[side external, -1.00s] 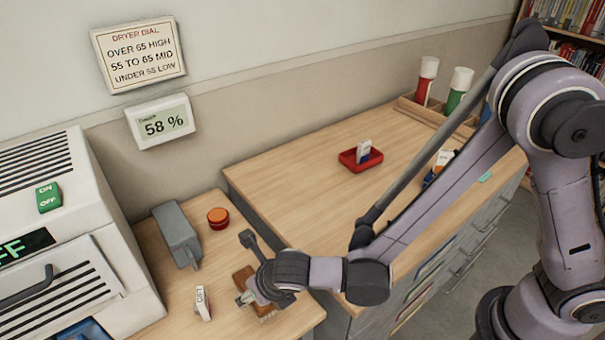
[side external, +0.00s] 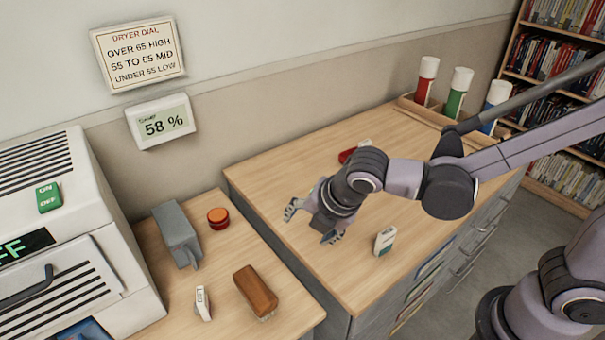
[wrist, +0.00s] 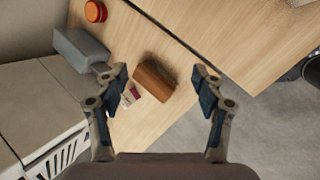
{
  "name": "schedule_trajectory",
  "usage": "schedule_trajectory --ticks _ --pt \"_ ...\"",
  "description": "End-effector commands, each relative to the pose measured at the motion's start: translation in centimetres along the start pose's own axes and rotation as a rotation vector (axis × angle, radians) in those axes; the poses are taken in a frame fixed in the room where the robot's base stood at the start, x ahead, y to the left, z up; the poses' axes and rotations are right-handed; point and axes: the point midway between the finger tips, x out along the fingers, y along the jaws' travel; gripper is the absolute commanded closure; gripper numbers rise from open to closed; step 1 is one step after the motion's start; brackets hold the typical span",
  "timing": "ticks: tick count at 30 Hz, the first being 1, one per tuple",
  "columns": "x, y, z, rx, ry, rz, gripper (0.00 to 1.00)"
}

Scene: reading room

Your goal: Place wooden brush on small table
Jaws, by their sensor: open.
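The wooden brush (side external: 256,290), brown with pale bristles at its lower edge, lies on the small table (side external: 228,262) near its front right edge. It also shows in the wrist view (wrist: 153,82), with dark bristles along its upper side. My gripper (side external: 312,224) is open and empty, up above the left part of the larger counter, to the right of the brush and apart from it. In the wrist view my two fingers (wrist: 160,78) are spread wide, and the brush appears between them but farther off.
A grey device (side external: 176,235), an orange round tin (side external: 218,218) and a small white labelled block (side external: 203,303) share the small table. A white and green box (side external: 385,241) stands on the larger counter (side external: 290,160). A red tray (side external: 347,155) there is partly hidden by my arm.

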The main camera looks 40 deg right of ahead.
Motion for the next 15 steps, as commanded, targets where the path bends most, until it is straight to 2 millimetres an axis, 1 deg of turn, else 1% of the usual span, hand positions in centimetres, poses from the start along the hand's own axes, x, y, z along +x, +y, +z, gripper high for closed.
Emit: schedule_trajectory --ticks 1,3,5,6,8,9,11,12,15 --pt "-0.9 -0.8 1.9 0.157 -0.003 0.002 0.31" --pt "-2.0 -1.8 4.0 0.384 -0.001 0.008 0.31" --pt "-3.0 -2.7 5.5 0.579 0.001 0.016 0.31" --pt "-3.6 -3.4 6.6 0.709 0.001 0.021 0.31" --pt "-4.5 -4.5 8.0 0.903 0.003 0.033 0.31" --pt "-5.1 -5.2 8.8 1.034 0.006 0.039 0.31" --pt "-5.9 -6.4 9.9 1.227 0.009 0.054 0.31" --pt "-6.4 -7.2 10.6 1.352 0.012 0.063 0.31" --pt "-7.4 -8.9 11.9 1.633 0.022 0.089 0.31"
